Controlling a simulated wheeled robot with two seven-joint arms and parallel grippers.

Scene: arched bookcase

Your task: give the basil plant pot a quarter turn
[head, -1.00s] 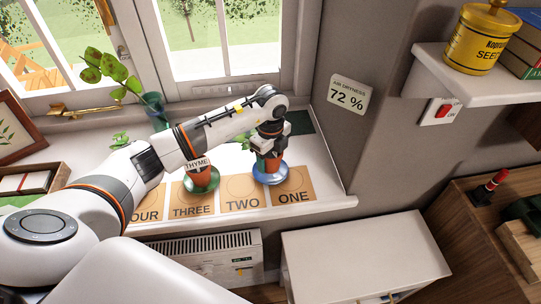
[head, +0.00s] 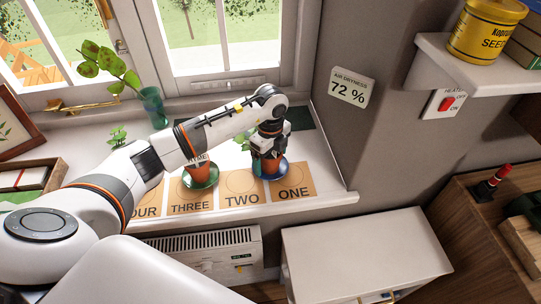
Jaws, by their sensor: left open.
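A terracotta pot (head: 271,169) stands on a blue saucer (head: 284,173) on the windowsill, behind the TWO and ONE cards. No label shows on it, so I cannot read whether it is the basil; green leaves (head: 243,140) show left of my wrist. My left gripper (head: 267,154) is open and points down at this pot, its fingers at the upper part. I cannot tell whether they touch it. A second terracotta pot (head: 198,176), with a partly hidden label, stands on a green saucer behind the THREE card. My left forearm hides its plant. My right gripper is out of view.
Numbered cards, such as ONE (head: 293,190), lie along the sill's front edge. A teal vase (head: 154,107) with a leafy stem stands by the window. The wall (head: 363,150) closes the sill on the right. A white cabinet (head: 365,255) and a heater (head: 210,250) are below.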

